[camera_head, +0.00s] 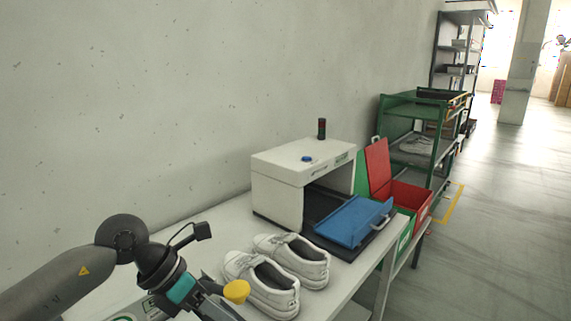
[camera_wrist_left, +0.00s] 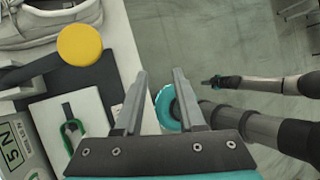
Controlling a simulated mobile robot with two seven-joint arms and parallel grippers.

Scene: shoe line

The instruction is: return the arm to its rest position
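My left arm enters the head view from the left, and its gripper (camera_head: 215,298) is low over the near end of the white table. In the left wrist view the two fingers of my left gripper (camera_wrist_left: 160,72) stand apart with nothing between the tips. Grey floor and the table edge show beyond them. Another dark jointed arm with a teal ring (camera_wrist_left: 168,108) shows at the right of the wrist view, likely my right arm. Its gripper fingers cannot be made out. My right gripper is not in the head view.
A pair of white shoes (camera_head: 272,276) stands near a round yellow piece (camera_head: 236,291). Behind are a white machine (camera_head: 278,190), a blue tray (camera_head: 350,222), a red and green bin (camera_head: 411,197) and a green rack (camera_head: 410,108). Open floor lies right.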

